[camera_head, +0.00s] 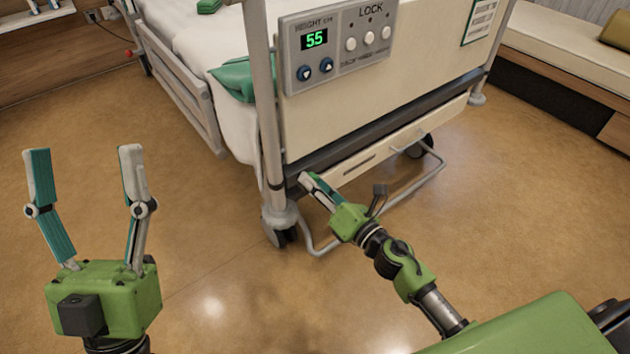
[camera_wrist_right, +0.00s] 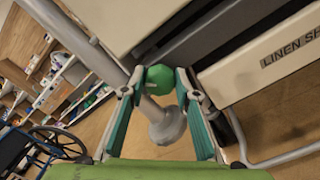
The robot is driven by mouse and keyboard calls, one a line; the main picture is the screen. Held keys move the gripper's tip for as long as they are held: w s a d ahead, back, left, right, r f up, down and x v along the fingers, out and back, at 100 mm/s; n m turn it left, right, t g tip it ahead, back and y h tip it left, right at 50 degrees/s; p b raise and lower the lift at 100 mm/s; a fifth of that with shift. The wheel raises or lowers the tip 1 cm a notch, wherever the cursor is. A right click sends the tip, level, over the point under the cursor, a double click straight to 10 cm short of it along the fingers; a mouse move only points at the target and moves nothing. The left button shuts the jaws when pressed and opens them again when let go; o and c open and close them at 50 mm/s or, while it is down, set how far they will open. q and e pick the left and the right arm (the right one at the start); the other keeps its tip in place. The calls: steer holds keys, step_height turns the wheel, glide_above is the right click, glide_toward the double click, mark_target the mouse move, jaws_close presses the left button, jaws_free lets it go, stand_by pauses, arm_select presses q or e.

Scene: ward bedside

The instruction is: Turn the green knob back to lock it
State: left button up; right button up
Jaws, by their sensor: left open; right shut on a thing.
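The green knob (camera_wrist_right: 160,79) shows in the right wrist view at the lower corner of the bed's end, next to the grey bed post (camera_wrist_right: 85,52). My right gripper (camera_wrist_right: 159,76) has one fingertip on each side of it and is shut on it. In the head view my right gripper (camera_head: 306,182) reaches the bottom left corner of the bed end (camera_head: 420,85), and the knob is hidden there. Whether the knob is locked cannot be told. My left gripper (camera_head: 85,155) is open and empty, upright over the floor, well left of the bed corner.
A control panel (camera_head: 338,45) on the bed end shows 55 and the word LOCK above white buttons. A linen shelf front (camera_wrist_right: 285,60), a castor (camera_head: 280,232) and a bent metal bar (camera_head: 400,192) lie close to my right gripper. Open floor (camera_head: 210,270) spreads in front.

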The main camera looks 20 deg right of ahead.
arm_select(q)
steer(key=w+f+g+y+p, duration=0.2)
steer(key=w+f+g, duration=0.2)
steer(key=f, duration=0.6)
steer(key=w+f+g+y+p, duration=0.2)
steer(key=w+f+g, duration=0.1)
steer(key=f+g, duration=0.4)
steer(key=shift+w+a+f+g, duration=0.25)
steer(key=shift+w+f+g, duration=0.15)
steer(key=shift+f, duration=1.3)
arm_select(e)
steer(key=shift+d+f+m, duration=0.1)
steer(key=shift+m, duration=2.35)
steer(key=shift+d+f+m, duration=0.1)
steer(key=shift+m, duration=2.35)
steer(key=o, duration=1.1)
steer(key=shift+c, duration=0.2)
